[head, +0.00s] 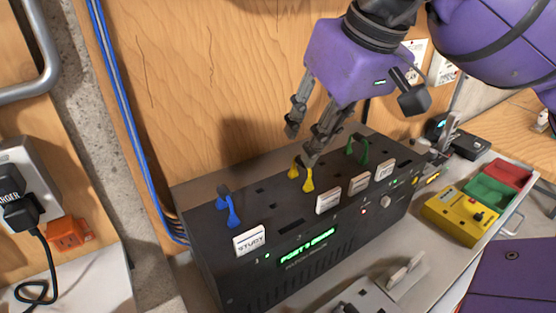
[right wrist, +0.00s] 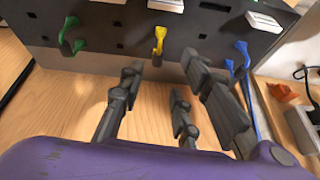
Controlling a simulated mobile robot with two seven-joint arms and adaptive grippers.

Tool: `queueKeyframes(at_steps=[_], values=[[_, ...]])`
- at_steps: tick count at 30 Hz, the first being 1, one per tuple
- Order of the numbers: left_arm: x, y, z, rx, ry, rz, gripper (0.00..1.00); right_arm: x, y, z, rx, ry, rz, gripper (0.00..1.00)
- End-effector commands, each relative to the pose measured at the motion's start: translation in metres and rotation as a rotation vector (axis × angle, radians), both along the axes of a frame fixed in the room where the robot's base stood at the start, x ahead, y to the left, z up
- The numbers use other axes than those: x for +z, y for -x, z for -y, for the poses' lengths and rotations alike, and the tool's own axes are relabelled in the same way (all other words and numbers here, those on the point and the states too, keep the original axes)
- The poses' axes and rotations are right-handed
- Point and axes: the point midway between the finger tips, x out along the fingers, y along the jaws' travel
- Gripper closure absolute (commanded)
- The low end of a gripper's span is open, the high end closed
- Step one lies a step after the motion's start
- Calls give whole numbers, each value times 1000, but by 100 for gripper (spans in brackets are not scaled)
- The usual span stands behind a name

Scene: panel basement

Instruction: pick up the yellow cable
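The yellow cable (head: 303,177) is a short looped lead on top of the black panel box (head: 215,262), between the blue and green cables. It also shows in the right wrist view (right wrist: 160,42), ahead of the spread fingers. My right gripper (head: 301,146) is open and empty. Its dark fingers point down just above and behind the yellow cable; one fingertip looks close to it in the head view, and I cannot tell whether it touches. My left gripper is not in view.
A blue cable (head: 228,207) and a green cable (head: 358,149) stand on the box on either side. White label blocks, including one marked STUDY (head: 249,240), line its front edge. A wooden wall (head: 225,80) rises behind.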

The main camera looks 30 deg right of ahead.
Motion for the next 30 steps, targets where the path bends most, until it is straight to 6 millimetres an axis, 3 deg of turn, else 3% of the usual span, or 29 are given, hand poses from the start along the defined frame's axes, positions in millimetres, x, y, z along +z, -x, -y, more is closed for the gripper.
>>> queueKeyframes(at_steps=[3, 11, 18, 24, 30], values=[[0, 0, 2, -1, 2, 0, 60, -3, 2, 5, 52, 46, -9, 69], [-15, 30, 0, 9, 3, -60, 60, -27, -9, 2, 66, 46, -11, 69], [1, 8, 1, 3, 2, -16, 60, -51, -32, -4, 65, 43, -10, 69], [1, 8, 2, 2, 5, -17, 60, -68, -38, -4, 64, 44, -10, 69], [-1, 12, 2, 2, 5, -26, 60, -69, -39, -4, 64, 44, -9, 69]])
